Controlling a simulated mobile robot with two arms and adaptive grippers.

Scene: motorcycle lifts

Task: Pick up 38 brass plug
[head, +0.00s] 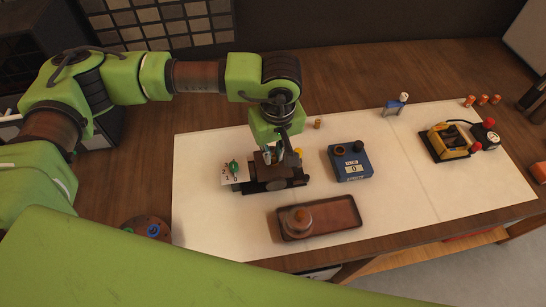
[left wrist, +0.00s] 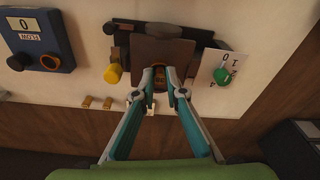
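My left gripper (head: 274,156) points down over the dark clamp-like fixture (head: 262,186) on the white sheet. In the left wrist view its two teal fingers (left wrist: 161,76) come close together at the fixture's brown block (left wrist: 160,50). A small brass plug (left wrist: 159,84) fills the narrow gap between the fingertips, and they appear shut on it. Its far end is hidden by the fingers and block. Other small brass pieces (left wrist: 97,102) lie on the sheet beside the fixture; one brass piece (head: 317,123) stands behind it in the head view. My right gripper is not in view.
A blue box with a display (head: 351,163) stands right of the fixture. A brown tray (head: 345,216) with a round weight is in front. A card with a green knob (head: 234,168) is at the fixture's left. A yellow device (head: 447,143) stands far right. The sheet's right middle is clear.

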